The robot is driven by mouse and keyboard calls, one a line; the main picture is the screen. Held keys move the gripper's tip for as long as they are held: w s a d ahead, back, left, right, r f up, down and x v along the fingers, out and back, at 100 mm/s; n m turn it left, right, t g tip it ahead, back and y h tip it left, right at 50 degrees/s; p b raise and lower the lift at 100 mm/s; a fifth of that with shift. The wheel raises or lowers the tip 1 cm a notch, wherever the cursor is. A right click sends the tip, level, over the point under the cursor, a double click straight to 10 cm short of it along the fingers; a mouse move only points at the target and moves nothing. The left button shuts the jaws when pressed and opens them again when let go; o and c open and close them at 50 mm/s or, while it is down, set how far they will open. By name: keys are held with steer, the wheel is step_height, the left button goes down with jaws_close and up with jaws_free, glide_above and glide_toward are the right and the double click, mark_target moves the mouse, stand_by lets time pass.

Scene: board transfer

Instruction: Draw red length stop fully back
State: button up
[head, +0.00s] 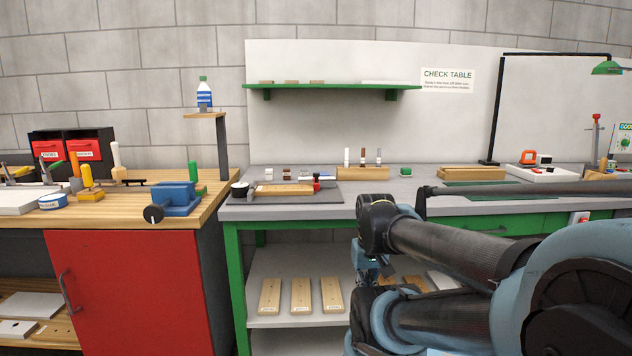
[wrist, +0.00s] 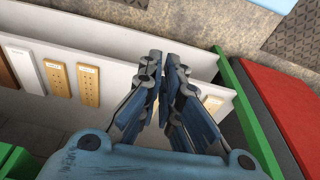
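A small red piece (head: 317,183), which looks like the red length stop, stands at the right end of a pale wooden board (head: 284,190) on a dark mat (head: 330,197) on the check table. It is too small to tell how far along it sits. My gripper (head: 372,270) is in front of the table, below the top and right of the red piece, well apart from it. In the wrist view my gripper (wrist: 166,58) is empty, with a narrow gap between its fingers. The red piece does not show in the wrist view.
The grey check table (head: 410,183) has a green frame, and its lower shelf (head: 255,305) holds several boards. A wooden bench (head: 120,215) with a blue vise (head: 178,198) and red cabinet door (head: 130,285) stands at left. A dark bar (head: 520,189) crosses the tabletop at right.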

steer(key=o, duration=0.7)
steer(key=r, duration=0.3)
steer(key=shift+w+a+r, duration=0.1)
steer(key=shift+w+a, duration=0.05)
steer(key=shift+w, duration=0.1)
steer(key=shift+c, duration=0.2)
step_height(320, 180, up, 36)
steer(key=n+t+y, duration=0.1)
steer(key=n+y, duration=0.2)
steer(key=n, duration=0.6)
glide_above(317, 173)
steer(key=s+d, duration=0.5)
steer(key=x, duration=1.7)
steer(key=shift+w+a+f, duration=0.15)
steer(key=shift+f, duration=0.1)
jaws_close()
steer(key=shift+m, duration=0.3)
